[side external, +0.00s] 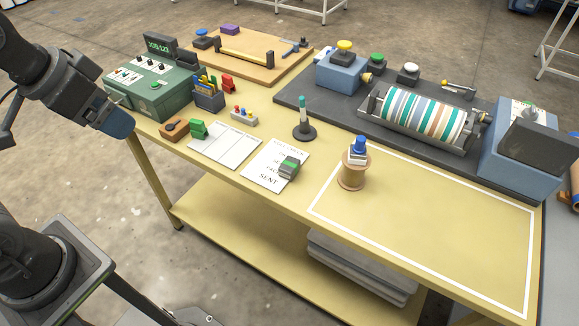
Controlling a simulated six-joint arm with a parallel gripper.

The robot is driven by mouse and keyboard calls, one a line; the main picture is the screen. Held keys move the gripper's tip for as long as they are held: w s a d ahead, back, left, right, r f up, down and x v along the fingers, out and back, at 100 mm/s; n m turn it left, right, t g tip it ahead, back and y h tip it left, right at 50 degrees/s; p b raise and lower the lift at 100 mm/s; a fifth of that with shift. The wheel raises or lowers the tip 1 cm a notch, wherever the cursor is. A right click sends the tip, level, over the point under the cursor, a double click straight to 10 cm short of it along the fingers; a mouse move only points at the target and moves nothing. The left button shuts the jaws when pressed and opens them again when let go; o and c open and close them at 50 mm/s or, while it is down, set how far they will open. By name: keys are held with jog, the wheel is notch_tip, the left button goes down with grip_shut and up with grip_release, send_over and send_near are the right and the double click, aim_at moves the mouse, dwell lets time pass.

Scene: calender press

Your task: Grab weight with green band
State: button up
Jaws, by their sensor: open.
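A small dark grey block with a green band (289,167) looks like the weight. It lies on the right part of a white printed card (268,170) near the table's front edge. My gripper (118,124) is at the left, beside the green control box and well apart from the block. It is open, and I see nothing held in it. Its fingers show only in part from this side.
A dark stand with a teal-tipped post (304,122) rises behind the card. A wooden spool (353,172) with a blue-topped piece on it stands to the right. A green control box (155,88), pen holder (209,94) and green clip (198,129) are at left. The white-outlined area (440,225) is mostly clear.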

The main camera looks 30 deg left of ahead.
jog(key=w+d+m+g, duration=0.1)
jog(key=w+d+m, duration=0.3)
jog(key=w, duration=0.5)
jog(key=m+g+h, duration=0.2)
jog(key=m+g, duration=0.2)
jog(key=m, duration=0.8)
send_over(290, 163)
jog(key=a, duration=0.2)
notch_tip(290, 163, down, 14)
jog(key=f, duration=0.5)
jog(key=d+f, duration=0.1)
jog(key=f, duration=0.2)
jog(key=shift+s+f, duration=0.35)
jog(key=shift+w+d+f, duration=0.1)
jog(key=shift+d+f, duration=0.05)
jog(key=shift+f, duration=0.7)
jog(key=shift+w+d+f, duration=0.1)
jog(key=shift+d+f, duration=0.1)
jog(key=shift+f, duration=0.65)
jog(key=shift+w+d+f, duration=0.1)
jog(key=shift+d+f, duration=0.05)
jog(key=shift+f, duration=0.7)
jog(key=c, duration=1.2)
jog(key=shift+r, duration=0.1)
jog(key=shift+c, duration=0.5)
